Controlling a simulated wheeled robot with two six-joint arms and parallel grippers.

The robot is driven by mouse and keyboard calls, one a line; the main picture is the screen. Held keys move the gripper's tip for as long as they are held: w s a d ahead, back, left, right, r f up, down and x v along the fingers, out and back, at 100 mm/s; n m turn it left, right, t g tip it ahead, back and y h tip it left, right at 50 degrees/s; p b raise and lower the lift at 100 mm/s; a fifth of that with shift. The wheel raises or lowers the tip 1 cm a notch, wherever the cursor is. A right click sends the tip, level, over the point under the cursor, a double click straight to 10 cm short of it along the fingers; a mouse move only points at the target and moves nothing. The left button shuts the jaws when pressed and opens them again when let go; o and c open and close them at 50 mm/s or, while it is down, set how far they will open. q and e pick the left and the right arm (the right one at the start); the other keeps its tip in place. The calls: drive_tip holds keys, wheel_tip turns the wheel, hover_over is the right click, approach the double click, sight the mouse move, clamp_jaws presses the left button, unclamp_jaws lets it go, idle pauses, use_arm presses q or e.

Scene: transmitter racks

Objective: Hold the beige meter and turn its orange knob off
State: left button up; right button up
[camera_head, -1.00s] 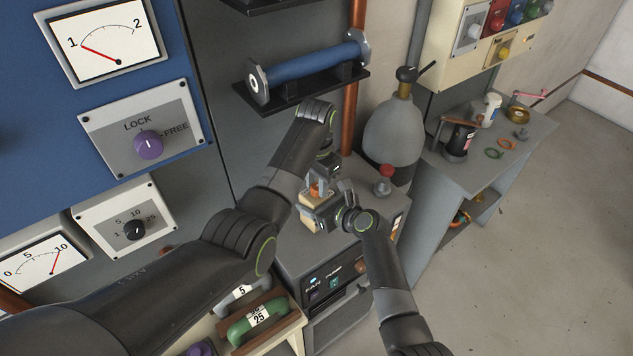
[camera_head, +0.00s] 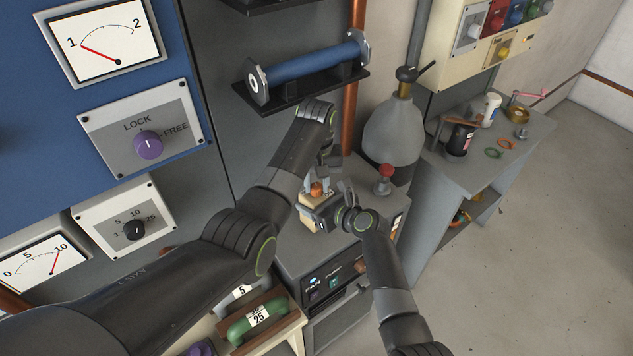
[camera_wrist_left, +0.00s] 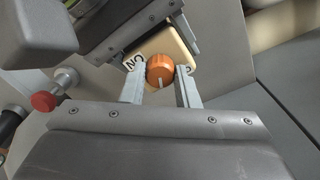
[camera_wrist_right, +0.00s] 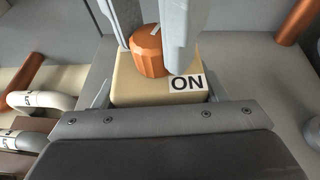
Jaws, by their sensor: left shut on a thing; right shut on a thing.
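The beige meter (camera_head: 307,201) stands on the grey cabinet top in the head view. My right gripper (camera_head: 322,214) is shut on its body from the near side. In the right wrist view the beige block (camera_wrist_right: 130,90) sits between that gripper's fingers, with an ON label (camera_wrist_right: 187,83) on its face. The orange knob (camera_wrist_left: 160,70) is on the meter. My left gripper (camera_wrist_left: 161,84) is shut on the knob, one finger on each side. The knob's white mark points away from the ON label (camera_wrist_left: 134,62). A second label is mostly hidden by a left finger.
A red-topped plunger (camera_head: 385,172) and a grey gas bottle (camera_head: 392,130) stand right of the grippers. A blue cylinder (camera_head: 310,65) lies on a shelf above my left arm. A side table (camera_head: 485,150) stands at right.

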sight(317, 186)
use_arm(q)
drive_tip(key=n, duration=0.5)
drive_tip(key=shift+w, duration=0.1)
idle(0.5)
drive_tip(key=o, duration=1)
drive_tip(key=shift+r, duration=0.1)
wheel_tip(317, 186, up, 7)
drive_tip(key=shift+r, duration=0.15)
